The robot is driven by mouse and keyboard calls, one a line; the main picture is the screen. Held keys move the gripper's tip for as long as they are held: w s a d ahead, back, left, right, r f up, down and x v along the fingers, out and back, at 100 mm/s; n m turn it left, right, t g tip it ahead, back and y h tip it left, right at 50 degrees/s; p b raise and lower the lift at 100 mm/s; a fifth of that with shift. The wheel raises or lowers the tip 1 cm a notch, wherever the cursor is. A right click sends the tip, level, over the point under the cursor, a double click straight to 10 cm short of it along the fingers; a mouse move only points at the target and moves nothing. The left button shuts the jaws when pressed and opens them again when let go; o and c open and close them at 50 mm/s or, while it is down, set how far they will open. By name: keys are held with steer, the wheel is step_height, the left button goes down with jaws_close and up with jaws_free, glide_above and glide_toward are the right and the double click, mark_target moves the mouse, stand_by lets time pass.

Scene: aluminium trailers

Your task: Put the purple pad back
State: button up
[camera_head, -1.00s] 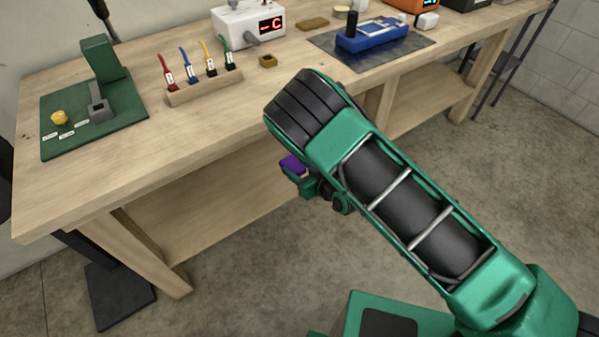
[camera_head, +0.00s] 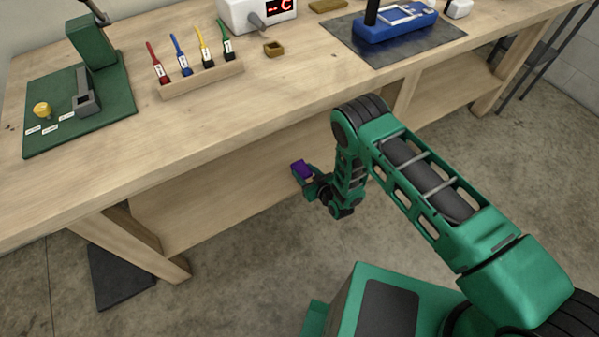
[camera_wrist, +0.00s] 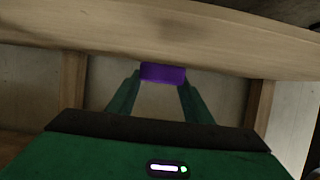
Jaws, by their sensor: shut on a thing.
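The purple pad (camera_head: 301,169) is a small block at the end of my gripper (camera_head: 305,182). My gripper is shut on it, in front of the workbench and below the level of its top. In the wrist view the purple pad (camera_wrist: 163,73) sits between the two green fingertips (camera_wrist: 160,83), with the bench's front edge (camera_wrist: 160,40) just beyond and above it. I cannot tell from these views whether the pad touches the bench.
The bench's front strip is clear.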

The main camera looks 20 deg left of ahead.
mark_target(299, 166)
steer(key=x, duration=0.4)
steer(key=f+x, duration=0.1)
steer(key=x, duration=0.1)
steer(key=shift+w+d, duration=0.1)
steer(key=shift+d, duration=0.25)
steer(key=shift+f, duration=1.95)
steer(key=o, duration=1.1)
steer(key=v, duration=1.2)
steer(key=shift+r, duration=0.1)
